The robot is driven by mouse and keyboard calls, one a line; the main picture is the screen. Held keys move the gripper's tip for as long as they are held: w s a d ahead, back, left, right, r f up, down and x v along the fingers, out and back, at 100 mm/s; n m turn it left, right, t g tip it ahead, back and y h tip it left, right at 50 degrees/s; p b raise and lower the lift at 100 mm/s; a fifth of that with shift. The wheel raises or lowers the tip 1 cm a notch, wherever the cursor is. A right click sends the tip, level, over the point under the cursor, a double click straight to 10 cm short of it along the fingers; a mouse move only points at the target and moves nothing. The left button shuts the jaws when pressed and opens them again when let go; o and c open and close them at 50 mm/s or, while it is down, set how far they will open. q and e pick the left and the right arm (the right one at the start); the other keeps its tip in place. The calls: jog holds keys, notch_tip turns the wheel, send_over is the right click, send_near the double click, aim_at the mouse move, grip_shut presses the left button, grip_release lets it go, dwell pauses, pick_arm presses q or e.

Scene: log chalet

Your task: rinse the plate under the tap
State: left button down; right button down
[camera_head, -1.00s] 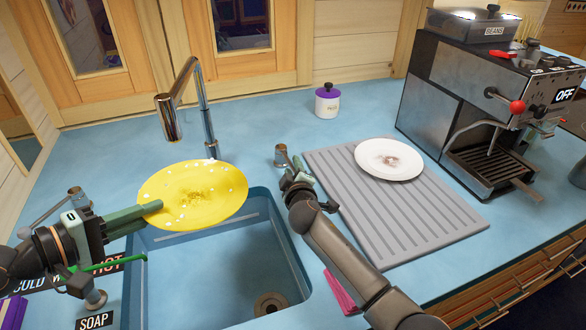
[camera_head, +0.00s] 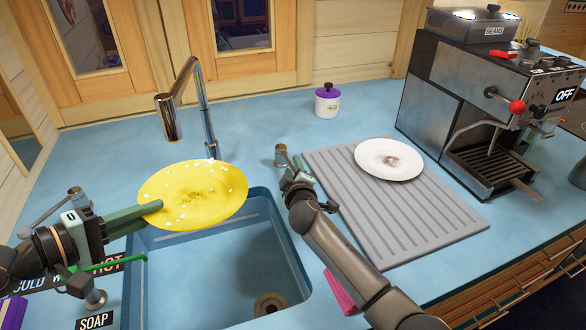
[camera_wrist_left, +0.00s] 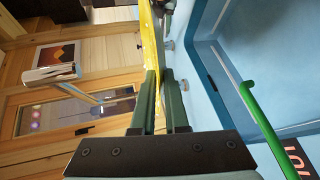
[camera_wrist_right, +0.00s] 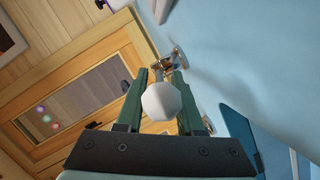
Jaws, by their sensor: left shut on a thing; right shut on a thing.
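The yellow plate (camera_head: 192,205) has a brown smudge and white specks. My left gripper (camera_head: 150,210) is shut on its left rim and holds it over the sink (camera_head: 275,250). In the left wrist view the plate (camera_wrist_left: 151,50) is edge-on between the fingers (camera_wrist_left: 161,75). The tap (camera_head: 170,118) has its spout above the plate's back left part; no water stream shows. My right gripper (camera_head: 297,182) is at a small metal fitting (camera_head: 282,155) right of the sink. In the right wrist view a pale round knob (camera_wrist_right: 162,101) is between the fingers (camera_wrist_right: 162,78).
A white plate (camera_head: 389,159) with a brown smudge lies on the grey drainboard (camera_head: 440,222). A coffee machine (camera_head: 450,105) stands at right. A purple-lidded jar (camera_head: 327,101) is at the back. A soap dispenser (camera_head: 95,298) and a metal lever (camera_head: 45,215) are at left.

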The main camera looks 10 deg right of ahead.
jog(key=shift+w+d+r+g, duration=0.1)
jog(key=shift+r+g, duration=0.3)
jog(key=shift+r, duration=0.1)
jog(key=shift+r+g, duration=0.2)
jog(key=shift+g, duration=0.2)
jog(key=c, duration=0.9)
grip_release()
jog(key=v, duration=1.2)
